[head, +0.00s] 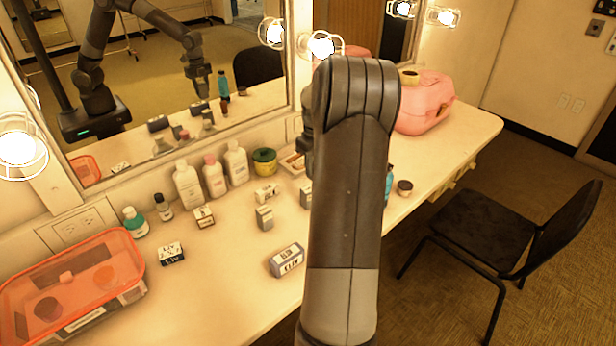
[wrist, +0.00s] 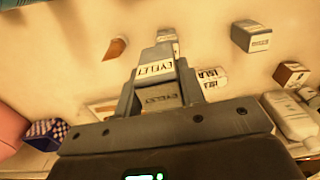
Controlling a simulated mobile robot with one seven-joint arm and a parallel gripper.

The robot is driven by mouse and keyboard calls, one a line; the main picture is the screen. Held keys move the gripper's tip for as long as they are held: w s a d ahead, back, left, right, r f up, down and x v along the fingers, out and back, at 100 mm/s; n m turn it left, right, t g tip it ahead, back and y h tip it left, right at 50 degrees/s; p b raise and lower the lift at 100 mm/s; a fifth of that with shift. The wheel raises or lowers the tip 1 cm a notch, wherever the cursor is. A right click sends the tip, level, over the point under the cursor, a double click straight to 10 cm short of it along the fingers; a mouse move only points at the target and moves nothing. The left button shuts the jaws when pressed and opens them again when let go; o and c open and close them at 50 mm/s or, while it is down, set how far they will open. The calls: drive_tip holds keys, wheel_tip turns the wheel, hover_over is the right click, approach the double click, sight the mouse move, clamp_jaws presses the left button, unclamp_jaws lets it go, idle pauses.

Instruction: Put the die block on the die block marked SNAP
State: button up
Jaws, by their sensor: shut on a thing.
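My gripper (wrist: 156,88) is shut on a grey and white die block (wrist: 154,70) in the wrist view. The block's faces carry lettering that looks like EYELET. Beyond it, close to its far end, another small die block (wrist: 167,35) shows in part; I cannot tell whether they touch. A lettered block (wrist: 212,80) lies to the right of the fingers, partly hidden. A grey block (wrist: 250,38) stands farther right. In the head view my arm hides the gripper and held block. I cannot read SNAP on any block.
In the head view several lettered blocks, such as one at the front (head: 286,260) and one on the left (head: 171,253), stand on the counter. White bottles (head: 188,184) line the mirror. An orange-lidded box (head: 70,285) is at left, a pink case (head: 425,100) at back right.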

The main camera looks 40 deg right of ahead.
drive_tip(key=shift+w+a+f, duration=0.25)
drive_tip(key=shift+w+f, duration=0.15)
drive_tip(key=shift+w, duration=0.15)
drive_tip(key=shift+w+a+f, duration=0.25)
drive_tip(key=shift+w+f, duration=0.1)
drive_tip(key=shift+w, duration=0.2)
drive_tip(key=shift+f, duration=1.9)
drive_tip(key=shift+f, duration=0.15)
drive_tip(key=o, duration=1.1)
